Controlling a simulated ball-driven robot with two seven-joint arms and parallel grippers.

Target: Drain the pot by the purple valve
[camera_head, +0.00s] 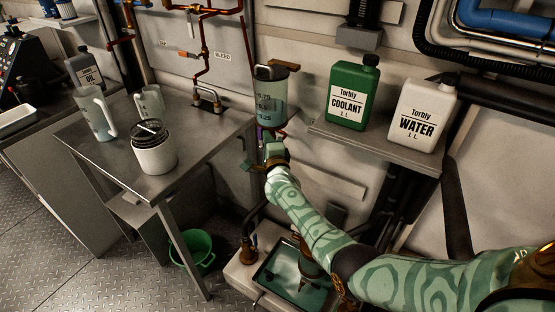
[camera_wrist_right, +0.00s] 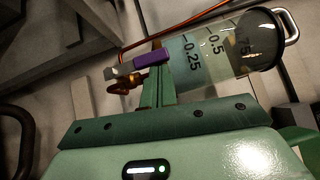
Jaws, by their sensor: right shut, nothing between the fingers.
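The pot (camera_head: 271,98) is a clear cylinder on the wall with volume marks and a dark top. It seems to hold pale bluish liquid; the exact level is hard to tell. It lies tilted across the wrist view (camera_wrist_right: 222,48). The purple valve (camera_wrist_right: 152,58) has a flat purple handle beside a brass fitting, below the pot. My right gripper (camera_wrist_right: 158,72) is shut and empty, its green fingers right at the purple handle; I cannot tell whether they touch it. In the head view my right gripper (camera_head: 272,148) is just below the pot and largely covers the valve.
A shelf to the right holds a green coolant jug (camera_head: 352,94) and a white water jug (camera_head: 421,114). A steel table (camera_head: 202,150) with jugs and a white canister (camera_head: 153,150) stands left. A basin (camera_head: 262,277) lies below; a green bucket (camera_head: 199,243) is on the floor.

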